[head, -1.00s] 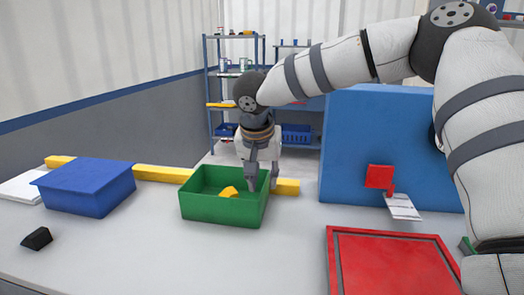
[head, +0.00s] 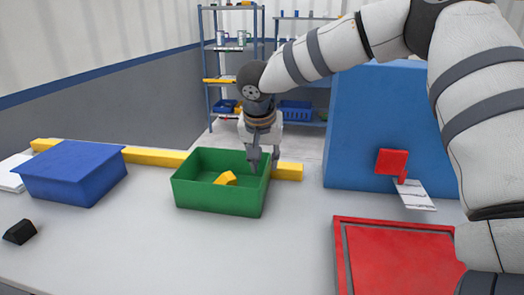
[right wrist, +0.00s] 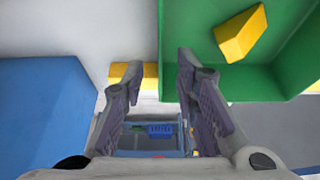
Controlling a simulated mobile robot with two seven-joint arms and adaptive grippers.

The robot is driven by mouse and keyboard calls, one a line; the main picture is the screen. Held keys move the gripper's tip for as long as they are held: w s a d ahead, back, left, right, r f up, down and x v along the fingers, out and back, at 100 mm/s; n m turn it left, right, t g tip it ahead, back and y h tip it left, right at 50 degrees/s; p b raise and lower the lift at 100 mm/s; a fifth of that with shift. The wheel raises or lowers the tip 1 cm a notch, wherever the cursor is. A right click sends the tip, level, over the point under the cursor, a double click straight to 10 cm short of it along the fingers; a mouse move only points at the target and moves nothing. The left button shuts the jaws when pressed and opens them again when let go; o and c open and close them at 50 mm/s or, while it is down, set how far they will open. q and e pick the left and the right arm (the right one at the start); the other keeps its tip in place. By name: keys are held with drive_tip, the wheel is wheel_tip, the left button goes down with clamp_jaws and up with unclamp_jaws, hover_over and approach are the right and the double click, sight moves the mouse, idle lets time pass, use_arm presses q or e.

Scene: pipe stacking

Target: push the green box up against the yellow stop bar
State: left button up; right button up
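The green box (head: 215,198) stands upright on the grey table, with a yellow piece (head: 225,178) inside. The yellow stop bar (head: 150,156) runs behind it, showing on both sides; whether box and bar touch is hidden. My right gripper (head: 263,163) is at the box's right side, near its back corner. In the right wrist view, its fingers (right wrist: 160,65) are apart, one outside the box wall and one over the green box (right wrist: 285,75). Whether they touch the wall I cannot tell. The yellow stop bar also shows there (right wrist: 130,74). My left gripper is out of view.
A blue box (head: 72,172) stands left, with a black block (head: 19,232) before it. A red tray (head: 400,262) lies front right. A tall blue panel (head: 350,140) with a red part (head: 391,162) stands behind it. The table in front of the green box is clear.

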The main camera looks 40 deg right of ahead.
sight(266, 178)
drive_tip(key=b+x, duration=0.1)
drive_tip(key=x, duration=0.7)
drive_tip(key=shift+c, duration=0.6)
clamp_jaws()
drive_tip(key=shift+o, duration=0.6)
unclamp_jaws()
drive_tip(key=v, duration=1.2)
